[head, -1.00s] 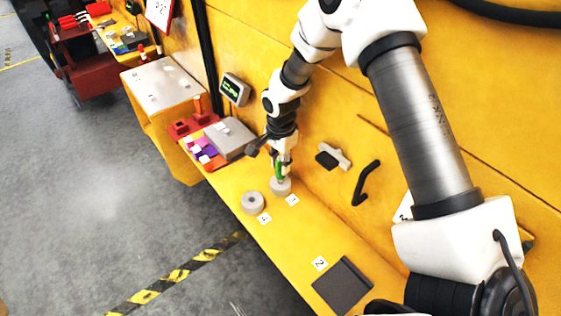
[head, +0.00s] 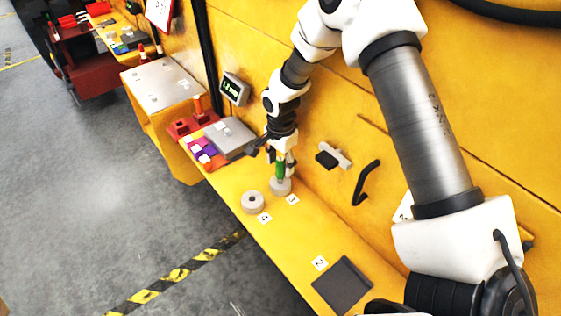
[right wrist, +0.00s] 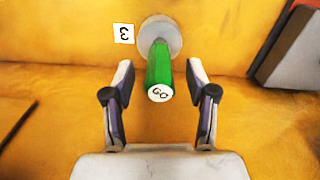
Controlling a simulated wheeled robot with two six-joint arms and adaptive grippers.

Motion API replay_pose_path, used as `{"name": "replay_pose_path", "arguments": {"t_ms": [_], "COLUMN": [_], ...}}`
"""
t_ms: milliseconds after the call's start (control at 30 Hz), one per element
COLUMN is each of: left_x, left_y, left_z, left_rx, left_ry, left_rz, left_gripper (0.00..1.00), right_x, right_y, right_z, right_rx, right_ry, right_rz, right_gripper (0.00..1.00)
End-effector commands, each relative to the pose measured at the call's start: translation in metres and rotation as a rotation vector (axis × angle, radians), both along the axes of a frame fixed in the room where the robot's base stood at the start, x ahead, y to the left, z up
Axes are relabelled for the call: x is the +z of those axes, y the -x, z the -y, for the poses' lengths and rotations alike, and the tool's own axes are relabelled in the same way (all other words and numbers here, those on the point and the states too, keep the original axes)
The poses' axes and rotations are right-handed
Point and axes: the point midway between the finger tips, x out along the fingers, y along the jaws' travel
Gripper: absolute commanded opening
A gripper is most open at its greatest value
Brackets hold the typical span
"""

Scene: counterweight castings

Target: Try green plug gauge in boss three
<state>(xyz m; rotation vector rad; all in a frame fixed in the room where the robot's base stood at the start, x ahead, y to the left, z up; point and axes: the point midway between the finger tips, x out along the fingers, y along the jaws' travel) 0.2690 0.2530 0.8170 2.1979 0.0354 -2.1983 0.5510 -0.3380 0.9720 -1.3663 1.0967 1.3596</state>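The green plug gauge (head: 281,170) stands upright at boss three (head: 281,187), the grey round boss beside the label 3 (head: 292,199). In the right wrist view the gauge's white "GO" end (right wrist: 160,93) faces me, and its far end meets the boss (right wrist: 160,33). The bore is hidden, so I cannot tell how deep the gauge sits. My right gripper (right wrist: 160,78) is open, with one finger on each side of the gauge and a clear gap to both. It also shows above the boss in the head view (head: 281,158). My left gripper is not in view.
Another grey boss (head: 252,202) with a dark bore is beside label 4 (head: 264,218). A dark square pad (head: 343,285) lies near label 2. A grey box (head: 231,137), a small display (head: 235,89) and a black handle (head: 366,183) are nearby.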

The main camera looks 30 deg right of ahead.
Motion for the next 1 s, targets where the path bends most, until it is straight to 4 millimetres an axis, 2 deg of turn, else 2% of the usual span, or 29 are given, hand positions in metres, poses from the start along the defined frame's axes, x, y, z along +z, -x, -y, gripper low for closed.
{"name": "replay_pose_path", "arguments": {"t_ms": [167, 267, 500, 700, 767, 1000], "left_x": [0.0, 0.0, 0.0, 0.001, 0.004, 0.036], "left_y": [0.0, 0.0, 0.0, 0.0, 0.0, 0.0], "left_z": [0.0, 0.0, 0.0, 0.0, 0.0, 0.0], "left_rx": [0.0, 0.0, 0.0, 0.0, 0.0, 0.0], "left_ry": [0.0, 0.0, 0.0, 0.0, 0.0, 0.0], "left_rz": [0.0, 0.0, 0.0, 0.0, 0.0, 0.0], "left_gripper": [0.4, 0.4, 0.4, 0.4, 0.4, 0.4], "right_x": [0.01, 0.028, 0.09, 0.118, 0.125, 0.161], "right_y": [-0.001, -0.001, -0.001, 0.0, 0.001, 0.0], "right_z": [0.0, 0.0, 0.0, 0.0, 0.0, 0.0], "right_rx": [0.0, 0.0, 0.001, 0.0, 0.0, 0.0], "right_ry": [-0.001, 0.0, 0.0, 0.0, 0.0, 0.0], "right_rz": [0.003, 0.005, 0.005, 0.001, 0.0, 0.001], "right_gripper": [0.57, 0.57, 0.57, 0.57, 0.57, 0.57]}}
